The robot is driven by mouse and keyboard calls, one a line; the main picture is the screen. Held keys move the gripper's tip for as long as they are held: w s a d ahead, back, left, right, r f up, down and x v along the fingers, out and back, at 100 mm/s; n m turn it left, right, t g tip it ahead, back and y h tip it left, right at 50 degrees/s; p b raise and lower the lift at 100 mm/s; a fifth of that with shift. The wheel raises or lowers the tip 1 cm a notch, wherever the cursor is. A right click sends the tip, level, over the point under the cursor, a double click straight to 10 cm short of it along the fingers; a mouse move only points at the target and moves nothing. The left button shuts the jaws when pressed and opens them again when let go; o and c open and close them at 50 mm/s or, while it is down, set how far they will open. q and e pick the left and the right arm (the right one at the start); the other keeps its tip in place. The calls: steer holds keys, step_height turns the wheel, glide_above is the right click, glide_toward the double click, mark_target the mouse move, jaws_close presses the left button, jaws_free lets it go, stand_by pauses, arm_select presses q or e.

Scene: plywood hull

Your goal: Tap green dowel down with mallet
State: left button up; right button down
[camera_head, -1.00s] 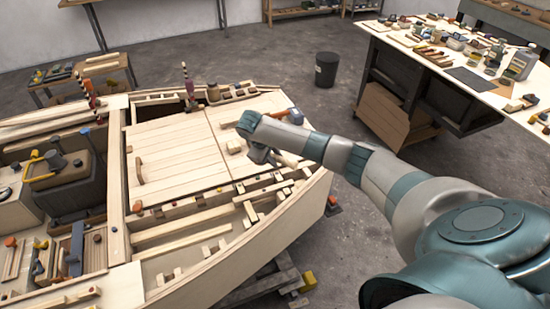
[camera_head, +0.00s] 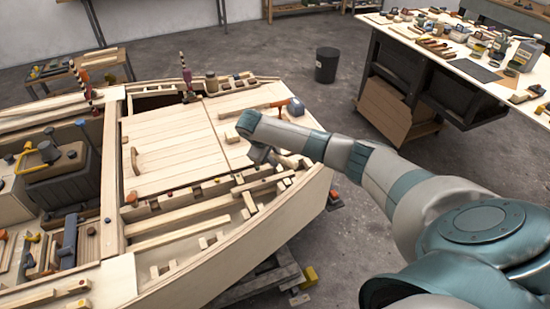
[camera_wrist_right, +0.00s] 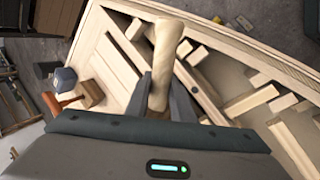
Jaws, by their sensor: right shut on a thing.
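My right gripper (camera_head: 258,155) is over the front right part of the hull's deck, seen from behind its wrist. In the right wrist view it (camera_wrist_right: 160,98) is shut on a pale wooden piece (camera_wrist_right: 166,48), rounded like a handle. Its lower end is hidden between the fingers, and I cannot tell whether it is the mallet. A blue-headed tool (camera_head: 296,110) with an orange-brown handle lies on the deck panel, beyond the gripper; it also shows in the right wrist view (camera_wrist_right: 65,79). I cannot make out the green dowel. My left gripper is not in view.
The plywood hull (camera_head: 225,268) fills the left and middle, with ribs and loose blocks along its near side. A curved wooden handle (camera_head: 135,164) stands on the deck panel. A cluttered workbench (camera_head: 490,75) is at the back right. A dark bin (camera_head: 326,67) stands on open floor.

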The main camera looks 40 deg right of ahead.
steer(key=shift+r, duration=0.1)
steer(key=shift+p, duration=0.55)
steer(key=shift+f, duration=0.2)
step_height(320, 180, down, 5)
steer(key=shift+s+b, duration=0.1)
steer(key=shift+b, duration=1.15)
steer(key=shift+r+p, duration=0.4)
steer(key=shift+r, duration=0.1)
step_height(320, 180, up, 5)
steer(key=p, duration=0.5)
steer(key=shift+f, duration=0.2)
steer(key=shift+f, duration=0.1)
